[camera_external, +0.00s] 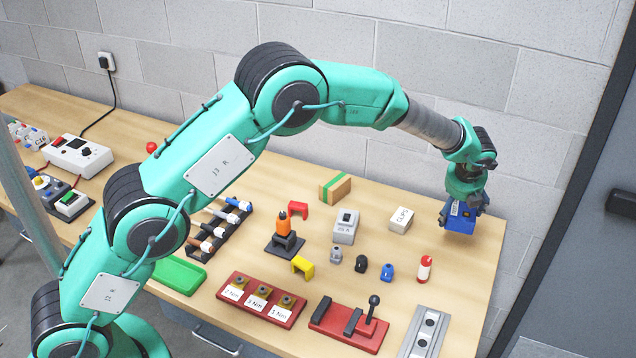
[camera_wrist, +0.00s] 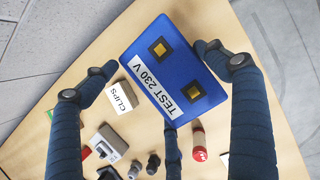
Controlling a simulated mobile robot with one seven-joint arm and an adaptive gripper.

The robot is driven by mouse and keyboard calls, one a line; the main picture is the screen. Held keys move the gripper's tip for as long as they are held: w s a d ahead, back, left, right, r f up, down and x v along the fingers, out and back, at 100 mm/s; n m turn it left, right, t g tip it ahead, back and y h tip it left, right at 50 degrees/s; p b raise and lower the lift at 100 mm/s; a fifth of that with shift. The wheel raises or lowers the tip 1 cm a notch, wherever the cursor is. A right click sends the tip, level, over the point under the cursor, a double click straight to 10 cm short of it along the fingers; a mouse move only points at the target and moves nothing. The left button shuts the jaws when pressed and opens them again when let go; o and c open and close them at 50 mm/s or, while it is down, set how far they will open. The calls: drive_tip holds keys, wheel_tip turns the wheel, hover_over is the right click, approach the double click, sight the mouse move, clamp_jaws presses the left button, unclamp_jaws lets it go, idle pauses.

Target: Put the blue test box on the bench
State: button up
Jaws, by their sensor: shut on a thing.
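The blue test box (camera_external: 457,219), a blue block, is at the right end of the wooden bench (camera_external: 470,270). My gripper (camera_external: 465,203) points down and is shut on it. In the wrist view the blue test box (camera_wrist: 150,52) shows a white "TEST 230 V" label and two square brass-coloured contacts. Dark fingers of my gripper (camera_wrist: 158,60) close on it from the left and right, and another finger shows below it. The box is at or just above the bench top; I cannot tell whether its underside touches.
A white CLIPS box (camera_external: 400,220) stands left of the blue box. A red-and-white cylinder (camera_external: 424,268), small connectors (camera_external: 361,264) and a grey switch box (camera_external: 346,226) stand nearby. A metal rail (camera_external: 424,334) lies at the front. Bare bench surrounds the blue box; the wall is behind.

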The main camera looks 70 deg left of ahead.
drive_tip(key=s+a+n+g+p, duration=0.1)
drive_tip(key=s+a+n+p, duration=0.1)
drive_tip(key=s+a, duration=0.4)
drive_tip(key=s+a+n+g+p, duration=0.1)
drive_tip(key=s+a, duration=0.6)
drive_tip(key=a, duration=0.9)
drive_tip(key=s+a+n+g+p, duration=0.1)
drive_tip(key=s+a+n, duration=0.4)
drive_tip(key=a, duration=0.6)
drive_tip(key=shift+s+a+y+p, duration=0.25)
drive_tip(key=shift+s+y+p, duration=0.15)
drive_tip(key=shift+s+p, duration=0.65)
drive_tip(key=s+a+n+g+p, duration=0.1)
drive_tip(key=s+a+n, duration=0.2)
drive_tip(key=s+a, duration=0.4)
drive_tip(key=s+a+n+g+p, duration=0.1)
drive_tip(key=s+a, duration=0.5)
drive_tip(key=s, duration=0.7)
drive_tip(key=s+a+n+g+h+p, duration=0.1)
drive_tip(key=s+a+n+p, duration=0.2)
drive_tip(key=s+a, duration=0.4)
drive_tip(key=s+n, duration=0.1)
drive_tip(key=s, duration=0.3)
drive_tip(key=shift+a+n, duration=0.3)
drive_tip(key=shift+s, duration=0.1)
drive_tip(key=shift+f, duration=3.05)
drive_tip(key=shift+f, duration=1.85)
